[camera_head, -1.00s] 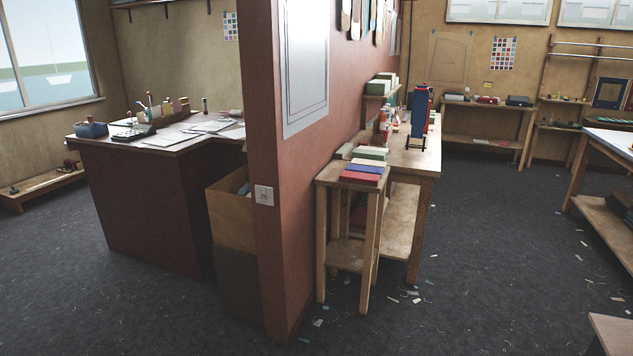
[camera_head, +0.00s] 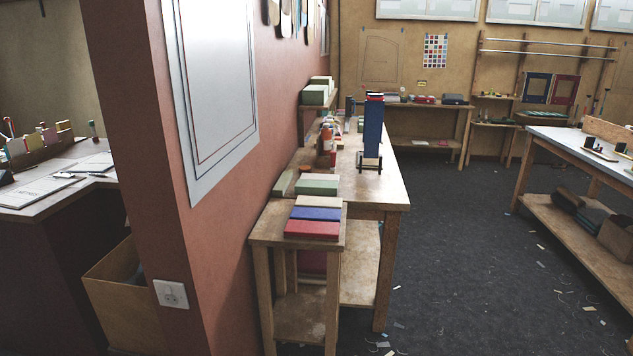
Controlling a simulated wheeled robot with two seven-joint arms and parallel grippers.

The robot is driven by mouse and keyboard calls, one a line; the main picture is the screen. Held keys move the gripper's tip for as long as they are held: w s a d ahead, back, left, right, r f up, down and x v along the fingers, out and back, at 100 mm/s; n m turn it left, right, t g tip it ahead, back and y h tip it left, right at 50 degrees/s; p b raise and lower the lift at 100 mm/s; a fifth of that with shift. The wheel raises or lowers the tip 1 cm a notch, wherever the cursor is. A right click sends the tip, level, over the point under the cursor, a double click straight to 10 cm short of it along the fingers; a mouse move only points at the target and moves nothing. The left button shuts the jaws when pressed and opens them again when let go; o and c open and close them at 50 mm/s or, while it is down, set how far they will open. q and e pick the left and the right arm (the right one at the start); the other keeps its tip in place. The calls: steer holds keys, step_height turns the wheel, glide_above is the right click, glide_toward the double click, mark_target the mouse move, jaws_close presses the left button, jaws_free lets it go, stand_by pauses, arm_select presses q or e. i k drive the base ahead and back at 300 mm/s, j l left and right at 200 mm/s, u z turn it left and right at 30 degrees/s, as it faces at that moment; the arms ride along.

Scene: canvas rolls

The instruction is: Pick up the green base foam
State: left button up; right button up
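Several pale green blocks that look like foam are in view. One pale green block (camera_head: 317,184) lies flat at the near end of the long wooden bench, behind the small wooden stand (camera_head: 262,232). Another greenish block (camera_head: 284,182) leans or stands beside it near the wall. More green blocks (camera_head: 315,96) are stacked on a small wall shelf above. I cannot tell which one is the green base foam. Neither of my grippers shows in this view.
The stand holds a cream block (camera_head: 318,202), a blue block (camera_head: 316,214) and a red block (camera_head: 311,229). A tall blue and red item (camera_head: 373,130) stands on the bench (camera_head: 389,190). A red partition wall (camera_head: 235,165) is at left. Open grey floor (camera_head: 460,240) lies right.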

mark_target(302, 187)
steer(key=i+l+z, duration=0.15)
steer(key=i+z, duration=0.25)
steer(key=i, duration=0.15)
steer(key=i+z, duration=0.45)
steer(key=i+l+u, duration=0.25)
steer(key=i+u, duration=0.15)
steer(key=i+l+u, duration=0.65)
steer(key=u, duration=0.25)
steer(key=i+l+u, duration=0.15)
steer(key=u, duration=0.25)
steer(key=i+l+u, duration=0.1)
steer(key=l+u, duration=0.35)
steer(key=i+l+u, duration=0.1)
steer(key=l+u, duration=0.15)
steer(key=u, duration=0.15)
steer(key=l+u, duration=1.2)
steer(key=l, duration=0.15)
